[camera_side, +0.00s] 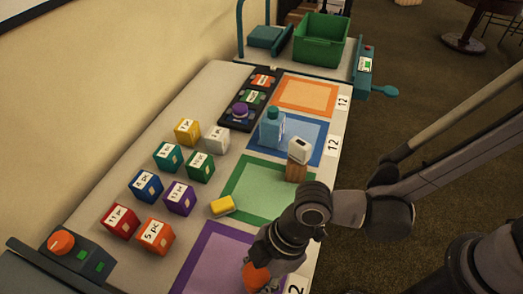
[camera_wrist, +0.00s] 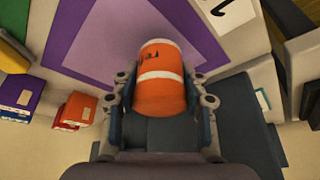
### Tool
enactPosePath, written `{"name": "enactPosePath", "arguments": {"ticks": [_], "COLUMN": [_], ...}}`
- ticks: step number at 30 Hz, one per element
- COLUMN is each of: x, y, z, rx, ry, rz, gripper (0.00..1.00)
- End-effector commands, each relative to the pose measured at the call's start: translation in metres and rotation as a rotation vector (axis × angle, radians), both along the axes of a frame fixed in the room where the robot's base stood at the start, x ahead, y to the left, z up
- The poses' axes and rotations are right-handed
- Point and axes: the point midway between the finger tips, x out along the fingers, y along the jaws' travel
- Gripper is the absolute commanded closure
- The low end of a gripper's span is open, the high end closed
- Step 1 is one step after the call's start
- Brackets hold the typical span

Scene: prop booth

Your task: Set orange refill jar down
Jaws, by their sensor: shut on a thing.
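The orange refill jar (camera_wrist: 162,80) is an orange cylinder with white bands and dark print, seen between my fingers in the wrist view. In the side view only a bit of the jar (camera_side: 256,276) shows below my wrist, near the bottom edge. My gripper (camera_wrist: 163,92) is shut on the jar from both sides; in the side view my gripper (camera_side: 262,270) is largely hidden by the arm. The jar is over or on the purple square (camera_side: 207,262); I cannot tell if its base touches it.
Several small labelled boxes, including an orange box (camera_side: 155,235), stand left of the coloured squares. A yellow block (camera_side: 222,206) lies at the edge of the green square (camera_side: 262,196). A blue bottle (camera_side: 271,130) and a white-topped brown item (camera_side: 298,160) stand farther back. A green bin (camera_side: 320,38) is at the far end.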

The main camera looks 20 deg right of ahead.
Motion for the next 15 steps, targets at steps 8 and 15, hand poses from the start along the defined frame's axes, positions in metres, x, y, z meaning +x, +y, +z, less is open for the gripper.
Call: {"name": "enactPosePath", "arguments": {"ticks": [8, 15], "x": [0.0003, 0.0003], "y": [-0.0003, -0.0003], "z": [-0.014, -0.0151], "rx": [0.0, 0.0], "ry": [0.0, 0.0], "rz": [0.0, 0.0], "gripper": [0.9, 0.9]}}
